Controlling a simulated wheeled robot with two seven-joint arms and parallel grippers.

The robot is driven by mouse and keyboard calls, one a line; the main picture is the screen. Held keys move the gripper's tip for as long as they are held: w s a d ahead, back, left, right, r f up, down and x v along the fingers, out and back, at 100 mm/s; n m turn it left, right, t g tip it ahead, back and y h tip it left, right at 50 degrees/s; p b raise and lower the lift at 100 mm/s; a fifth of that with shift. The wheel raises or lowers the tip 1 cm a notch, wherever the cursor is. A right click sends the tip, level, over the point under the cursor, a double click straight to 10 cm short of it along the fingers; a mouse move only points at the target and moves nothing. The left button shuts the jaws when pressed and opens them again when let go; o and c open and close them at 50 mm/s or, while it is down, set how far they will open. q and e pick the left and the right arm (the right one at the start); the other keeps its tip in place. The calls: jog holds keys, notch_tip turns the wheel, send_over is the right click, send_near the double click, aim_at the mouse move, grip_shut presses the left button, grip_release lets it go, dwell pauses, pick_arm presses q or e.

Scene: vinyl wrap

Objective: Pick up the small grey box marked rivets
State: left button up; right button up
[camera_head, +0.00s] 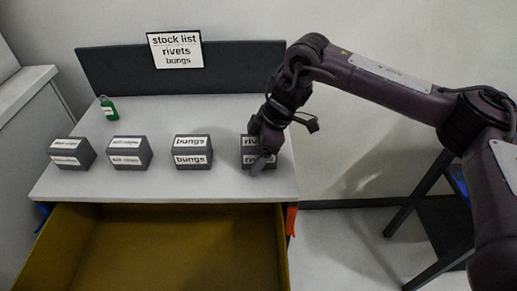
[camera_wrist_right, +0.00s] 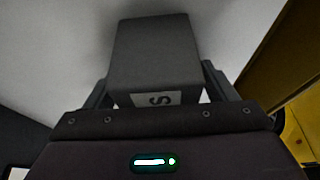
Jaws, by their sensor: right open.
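The small grey box marked rivets (camera_head: 248,159) stands at the right end of a row of grey boxes on the light table. My right gripper (camera_head: 262,160) is over the front of it and hides part of its labels. In the right wrist view the grey box (camera_wrist_right: 155,55) lies between and beyond the fingers of my open right gripper (camera_wrist_right: 160,92), with a white label ending in "S" partly showing. I cannot tell whether the fingers touch it. My left gripper is not in view.
A box marked bungs (camera_head: 193,152) and two boxes with unreadable labels (camera_head: 130,153) (camera_head: 72,153) stand to the left. A stock list sign (camera_head: 175,51) is on the dark back panel (camera_head: 110,72). An open drawer (camera_head: 160,245) is below.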

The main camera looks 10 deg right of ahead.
jog(key=c, duration=1.2)
jog(key=shift+o, duration=0.2)
jog(key=shift+r, duration=0.1)
